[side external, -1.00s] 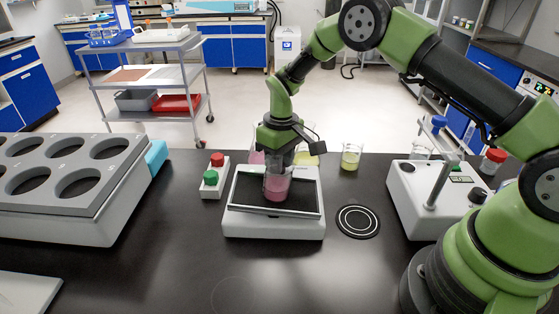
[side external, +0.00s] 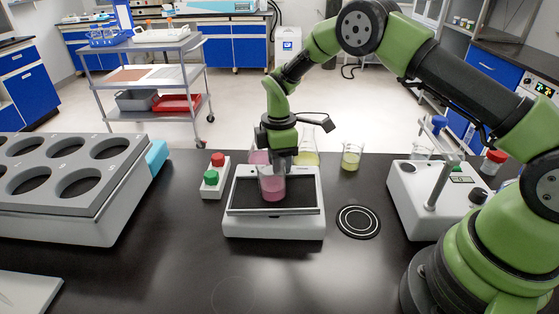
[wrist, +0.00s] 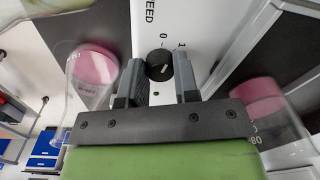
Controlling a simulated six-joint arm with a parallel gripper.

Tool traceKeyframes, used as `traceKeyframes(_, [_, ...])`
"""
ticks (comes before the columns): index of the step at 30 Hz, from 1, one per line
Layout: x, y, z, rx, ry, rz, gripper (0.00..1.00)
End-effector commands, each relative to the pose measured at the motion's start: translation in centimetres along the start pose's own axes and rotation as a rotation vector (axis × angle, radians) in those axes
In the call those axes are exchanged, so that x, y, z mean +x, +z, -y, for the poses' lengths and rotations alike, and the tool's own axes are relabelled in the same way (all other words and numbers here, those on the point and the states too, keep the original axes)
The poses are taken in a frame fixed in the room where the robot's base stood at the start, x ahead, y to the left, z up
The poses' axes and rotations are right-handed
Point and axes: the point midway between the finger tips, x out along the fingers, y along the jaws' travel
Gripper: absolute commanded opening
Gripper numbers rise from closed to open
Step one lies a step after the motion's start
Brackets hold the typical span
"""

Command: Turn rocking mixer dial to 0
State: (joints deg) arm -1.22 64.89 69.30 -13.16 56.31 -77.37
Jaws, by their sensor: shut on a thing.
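The rocking mixer (side external: 272,226) is a white box with a black rocking platform, and a beaker of pink liquid (side external: 273,187) stands on it. Its round black dial (wrist: 158,65) shows in the wrist view on a white panel, beside the printed 0, 1 and SPEED. My gripper (wrist: 161,82) is shut on the dial, with one finger on either side. A pale mark shows on the dial, but I cannot tell its exact setting. In the side view my gripper (side external: 279,158) is behind the beaker, and the dial is hidden.
A flask of pink liquid (wrist: 92,72) stands close to my gripper's left side in the wrist view. A flask (side external: 306,153) and a beaker of yellow liquid (side external: 351,157) stand behind the mixer. A small rack with red and green caps (side external: 214,186) is left.

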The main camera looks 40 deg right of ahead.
Motion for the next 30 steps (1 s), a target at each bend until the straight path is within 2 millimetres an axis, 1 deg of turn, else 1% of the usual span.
traceKeyframes(6, [-0.01, 0.08, 0.05, -0.150, -0.004, 0.010, 0.05])
traceKeyframes(13, [-0.01, 0.09, 0.04, -0.252, -0.003, 0.015, 0.05])
traceKeyframes(21, [0.00, 0.10, 0.03, -0.297, -0.003, 0.017, 0.05])
traceKeyframes(30, [0.00, 0.10, 0.02, -0.300, -0.003, 0.017, 0.05])
